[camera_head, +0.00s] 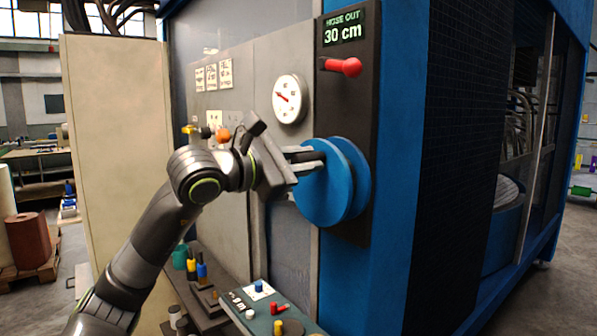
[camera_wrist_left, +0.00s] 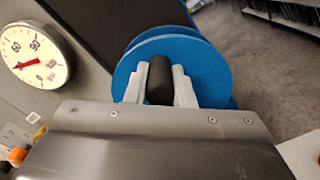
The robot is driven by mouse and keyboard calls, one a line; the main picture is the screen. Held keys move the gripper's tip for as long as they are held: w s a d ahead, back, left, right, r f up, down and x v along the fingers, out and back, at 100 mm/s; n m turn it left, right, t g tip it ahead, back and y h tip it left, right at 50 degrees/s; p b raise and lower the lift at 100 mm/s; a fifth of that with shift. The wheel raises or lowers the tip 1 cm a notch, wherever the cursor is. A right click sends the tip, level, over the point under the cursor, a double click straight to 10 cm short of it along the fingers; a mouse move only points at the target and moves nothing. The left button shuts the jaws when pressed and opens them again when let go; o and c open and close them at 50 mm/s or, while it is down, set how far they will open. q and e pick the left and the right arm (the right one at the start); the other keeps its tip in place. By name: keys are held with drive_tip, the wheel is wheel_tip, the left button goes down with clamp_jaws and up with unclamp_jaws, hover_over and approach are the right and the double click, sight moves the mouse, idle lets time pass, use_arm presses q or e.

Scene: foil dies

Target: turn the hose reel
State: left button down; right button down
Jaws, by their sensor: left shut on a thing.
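The hose reel (camera_head: 348,190) is a blue double disc on a dark panel on the machine's front. It also shows in the left wrist view (camera_wrist_left: 210,62). My left gripper (camera_head: 318,160) reaches it from the left. In the left wrist view the fingers (camera_wrist_left: 160,85) are shut on a dark, rounded handle (camera_wrist_left: 160,78) that stands out in front of the blue disc. In the head view the gripper hides most of the handle. A display (camera_head: 343,28) above reads "HOSE OUT 30 cm". My right gripper is in neither view.
A red lever (camera_head: 343,66) sticks out above the reel. A round white gauge (camera_head: 289,98) is on the grey panel to the left, also in the left wrist view (camera_wrist_left: 34,54). A control box (camera_head: 265,305) with coloured knobs stands below. Open floor lies right of the machine.

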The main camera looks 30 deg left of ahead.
sight(335, 181)
use_arm(q)
drive_tip(key=m, duration=0.1)
drive_tip(key=m+b, duration=0.1)
drive_tip(key=d+m, duration=0.1)
drive_tip(key=shift+s+d+f, duration=0.1)
drive_tip(key=shift+s+f, duration=0.15)
drive_tip(key=shift+f, duration=0.15)
drive_tip(key=m+b, duration=0.1)
drive_tip(key=d+m+b, duration=0.1)
drive_tip(key=shift+s+f+m, duration=0.2)
drive_tip(key=shift+f+m, duration=0.2)
drive_tip(key=m, duration=0.1)
drive_tip(key=f+m+b, duration=0.1)
drive_tip(key=m, duration=0.1)
drive_tip(key=shift+s+d+f, duration=0.1)
drive_tip(key=shift+s+d, duration=0.05)
drive_tip(key=shift+d, duration=0.2)
drive_tip(key=shift+d+f+m+b, duration=0.15)
drive_tip(key=shift+f+m+b, duration=0.2)
drive_tip(key=shift+m+b, duration=0.55)
drive_tip(key=shift+m, duration=0.3)
drive_tip(key=c, duration=1.2)
unclamp_jaws()
drive_tip(key=shift+f, duration=0.1)
drive_tip(key=shift+c, duration=0.2)
